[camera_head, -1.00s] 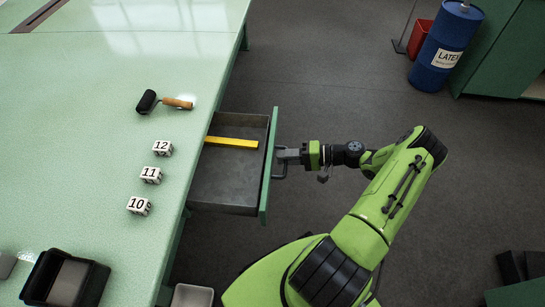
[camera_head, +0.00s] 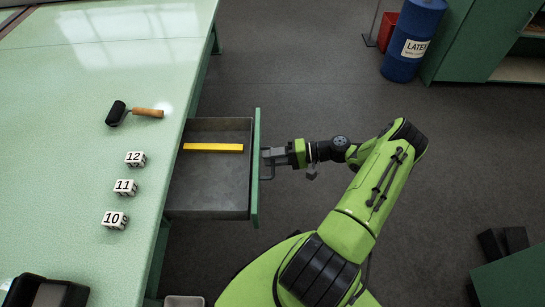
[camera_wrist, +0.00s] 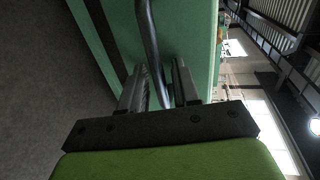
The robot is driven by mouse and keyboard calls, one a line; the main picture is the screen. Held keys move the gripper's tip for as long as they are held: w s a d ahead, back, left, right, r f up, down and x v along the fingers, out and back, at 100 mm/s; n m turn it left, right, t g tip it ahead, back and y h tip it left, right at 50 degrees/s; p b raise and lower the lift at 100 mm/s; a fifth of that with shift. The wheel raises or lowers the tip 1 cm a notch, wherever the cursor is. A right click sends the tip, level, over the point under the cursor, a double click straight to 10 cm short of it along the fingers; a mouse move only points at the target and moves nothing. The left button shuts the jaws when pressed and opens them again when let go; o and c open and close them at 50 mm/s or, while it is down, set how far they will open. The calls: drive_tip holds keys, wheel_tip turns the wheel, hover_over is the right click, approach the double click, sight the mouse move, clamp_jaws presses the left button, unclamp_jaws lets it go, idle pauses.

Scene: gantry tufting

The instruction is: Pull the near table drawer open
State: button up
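The near drawer (camera_head: 215,190) stands pulled out from the side of the green table, its grey inside showing. Its green front panel (camera_head: 255,200) is to the right of the table edge. A dark bar handle (camera_head: 266,177) is on that front; in the wrist view the handle (camera_wrist: 150,40) runs down between my two fingers. My gripper (camera_head: 271,155) is at the handle from the right, and its fingers (camera_wrist: 160,88) are on either side of the bar. A yellow bar (camera_head: 213,147) lies in the drawer.
A dark tray (camera_head: 45,292) is at bottom left. A blue barrel (camera_head: 410,40) stands far off.

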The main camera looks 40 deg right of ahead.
drive_tip(key=p+v, duration=0.1)
drive_tip(key=v, duration=1.4)
drive_tip(key=shift+s+d, duration=0.2)
drive_tip(key=shift+d, duration=0.15)
drive_tip(key=shift+r, duration=0.1)
